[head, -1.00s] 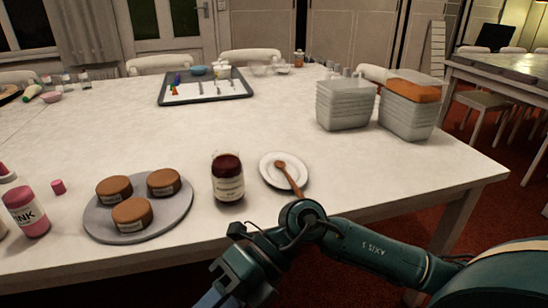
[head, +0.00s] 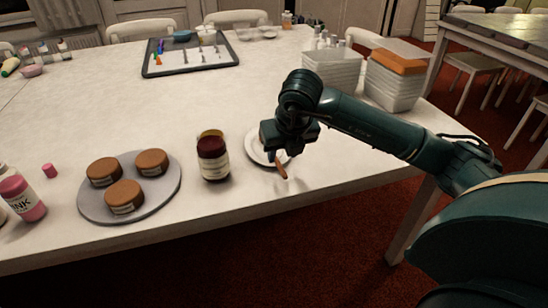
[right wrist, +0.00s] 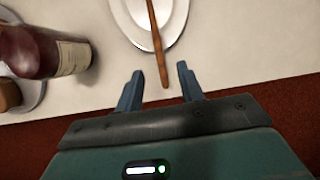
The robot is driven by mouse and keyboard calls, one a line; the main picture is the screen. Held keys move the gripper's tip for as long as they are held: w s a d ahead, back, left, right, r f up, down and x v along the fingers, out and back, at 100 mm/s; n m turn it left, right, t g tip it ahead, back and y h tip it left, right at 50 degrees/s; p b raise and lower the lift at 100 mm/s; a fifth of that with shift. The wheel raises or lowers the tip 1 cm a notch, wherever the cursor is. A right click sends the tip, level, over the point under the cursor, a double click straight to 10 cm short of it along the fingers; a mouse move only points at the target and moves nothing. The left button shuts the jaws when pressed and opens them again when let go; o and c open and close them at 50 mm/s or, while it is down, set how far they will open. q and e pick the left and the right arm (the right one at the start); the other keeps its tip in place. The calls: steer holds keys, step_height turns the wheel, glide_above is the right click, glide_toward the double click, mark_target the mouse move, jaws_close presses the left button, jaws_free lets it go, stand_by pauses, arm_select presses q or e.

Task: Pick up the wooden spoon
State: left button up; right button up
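The wooden spoon (head: 281,172) lies on a white saucer (head: 254,150) near the table's front edge, its handle reaching over the rim toward the edge. In the head view my right gripper (head: 286,152) is above the saucer and hides the spoon's bowl end. In the right wrist view the spoon handle (right wrist: 157,45) points between the two blue fingers of my right gripper (right wrist: 158,85). The fingers are apart, one on each side of the handle's end, with nothing held. The saucer (right wrist: 174,22) is ahead of them. My left gripper is not in view.
A dark red jar (head: 213,158) stands just left of the saucer. It also shows in the right wrist view (right wrist: 40,52). A grey turntable (head: 165,196) with three brown cakes is further left. Stacked clear containers (head: 333,75) stand behind at the right.

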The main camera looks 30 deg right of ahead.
mark_target(280, 165)
steer(key=shift+x, duration=2.75)
steer(key=shift+s+a, duration=0.1)
steer(key=shift+s, duration=0.1)
steer(key=shift+c, duration=0.4)
jaws_close()
